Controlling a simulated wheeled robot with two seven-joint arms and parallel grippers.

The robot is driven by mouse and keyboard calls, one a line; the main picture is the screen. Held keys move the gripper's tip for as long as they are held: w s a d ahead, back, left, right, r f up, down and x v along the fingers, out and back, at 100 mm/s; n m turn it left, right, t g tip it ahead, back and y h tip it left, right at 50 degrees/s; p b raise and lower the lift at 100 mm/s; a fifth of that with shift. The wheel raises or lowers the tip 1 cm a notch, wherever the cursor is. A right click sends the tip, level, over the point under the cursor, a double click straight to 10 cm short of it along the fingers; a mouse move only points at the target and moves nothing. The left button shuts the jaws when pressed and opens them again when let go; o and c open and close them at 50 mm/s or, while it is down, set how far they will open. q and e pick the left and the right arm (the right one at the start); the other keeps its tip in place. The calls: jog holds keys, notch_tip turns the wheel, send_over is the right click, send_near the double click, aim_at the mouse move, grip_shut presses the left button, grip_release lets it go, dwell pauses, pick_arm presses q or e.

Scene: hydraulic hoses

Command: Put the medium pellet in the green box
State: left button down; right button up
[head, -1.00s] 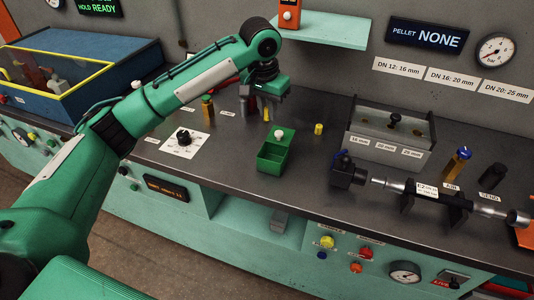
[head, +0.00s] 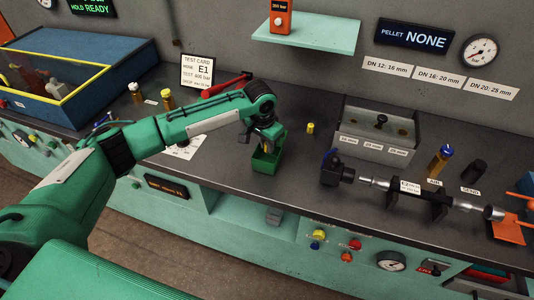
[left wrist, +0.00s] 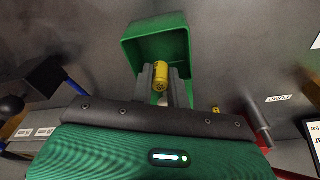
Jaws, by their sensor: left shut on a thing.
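My left gripper (head: 267,146) is at the green box (head: 264,164) on the bench, with its fingers pointing down over the box opening. In the left wrist view the fingers (left wrist: 162,84) are shut on a yellow pellet (left wrist: 160,77), and the open green box (left wrist: 158,42) lies just beyond it. I cannot tell whether the pellet is above the rim or partly inside. In the head view the arm hides the held pellet. Another yellow pellet (head: 310,128) stands on the bench to the right of the box. My right gripper is out of view.
A grey pellet case (head: 374,142) with labelled slots stands right of the box. A hose fitting rig (head: 430,197) lies in front of it. A blue bin with yellow edging (head: 70,75) is at left. A turquoise shelf (head: 305,35) hangs behind.

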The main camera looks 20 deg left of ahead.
aim_at(266, 152)
pick_arm(q)
jog(key=shift+f+p, duration=0.35)
jog(key=shift+f, duration=2.5)
jog(key=c, duration=1.6)
grip_release()
jog(key=shift+f, duration=0.15)
jog(key=shift+c, duration=0.2)
notch_tip(266, 152, up, 12)
jog(key=s+b, duration=0.1)
jog(key=shift+s+a+b, duration=0.3)
jog(key=shift+a+b, duration=0.05)
